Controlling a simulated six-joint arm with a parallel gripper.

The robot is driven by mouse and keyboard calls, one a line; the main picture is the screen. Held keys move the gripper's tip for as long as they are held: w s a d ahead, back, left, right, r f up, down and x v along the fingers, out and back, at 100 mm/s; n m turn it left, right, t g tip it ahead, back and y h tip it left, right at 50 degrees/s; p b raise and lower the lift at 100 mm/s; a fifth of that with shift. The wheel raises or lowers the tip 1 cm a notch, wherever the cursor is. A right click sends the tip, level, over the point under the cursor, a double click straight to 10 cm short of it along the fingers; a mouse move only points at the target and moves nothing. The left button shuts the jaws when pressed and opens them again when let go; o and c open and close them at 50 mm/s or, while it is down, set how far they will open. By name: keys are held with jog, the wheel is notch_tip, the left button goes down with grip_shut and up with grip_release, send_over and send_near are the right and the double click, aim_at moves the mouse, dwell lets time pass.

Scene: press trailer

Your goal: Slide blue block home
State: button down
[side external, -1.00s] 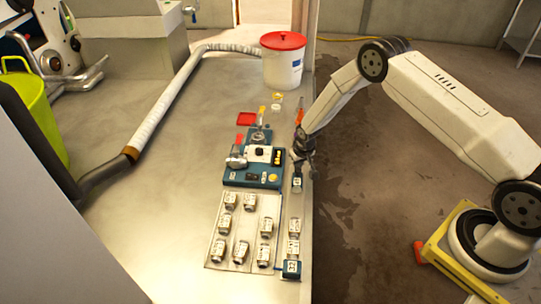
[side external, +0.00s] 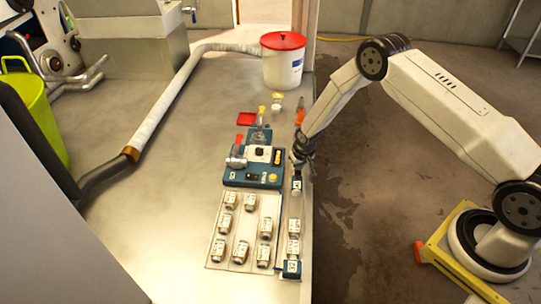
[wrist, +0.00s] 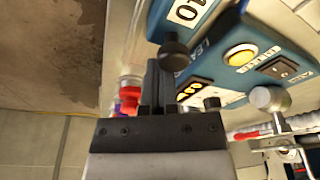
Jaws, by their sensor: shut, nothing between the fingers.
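A small blue block with a white label (side external: 296,186) sits on the narrow strip to the right of the blue machine (side external: 233,178). My gripper (side external: 300,163) is low over this strip, just behind the block, with its fingers pointing down. In the wrist view my gripper's dark fingers (wrist: 159,88) are together with nothing between them. A blue part marked 10 (wrist: 186,14) with a black knob lies just past the fingertips; I cannot tell whether they touch. A second blue block (side external: 291,268) stands at the near end of the strip.
Labelled jars (side external: 293,227) stand on the strip between the blue blocks. A tray (side external: 213,255) left of it holds several more. A white bucket with red lid (side external: 283,63) and an orange item (side external: 299,117) are behind. The bench edge is close on the right.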

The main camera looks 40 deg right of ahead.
jog(key=shift+s+a, duration=3.65)
dwell(3.7)
jog(key=shift+w+d, duration=0.3)
dwell(0.4)
